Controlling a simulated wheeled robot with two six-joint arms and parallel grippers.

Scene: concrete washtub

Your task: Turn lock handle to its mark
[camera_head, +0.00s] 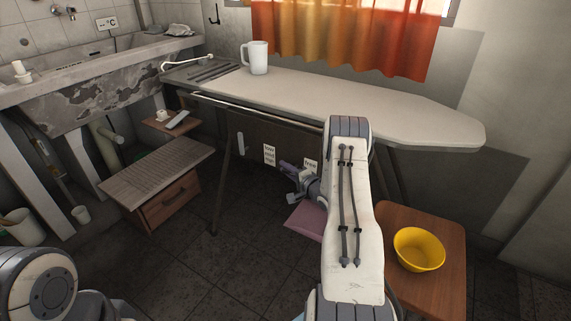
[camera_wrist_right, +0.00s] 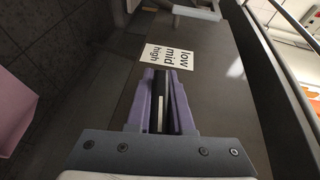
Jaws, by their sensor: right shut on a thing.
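A dark handle (camera_wrist_right: 159,88) with a pale line along it lies between the purple fingers of my right gripper (camera_wrist_right: 164,98) in the right wrist view. It appears to be the lock handle, on the dark panel under the ironing board. My right gripper also shows in the head view (camera_head: 287,166), shut, with the handle hidden there. A white label marked low, mid, high (camera_wrist_right: 171,56) is on the panel just beyond the fingertips. The handle's mark cannot be made out. My left gripper is out of view.
The ironing board (camera_head: 350,103) is above my right gripper, with a white mug (camera_head: 257,58) on it. A wooden stool (camera_head: 440,225) with a yellow bowl (camera_head: 418,248) stands to the right. A low wooden cabinet (camera_head: 160,185) is at left. Dark floor between is mostly clear.

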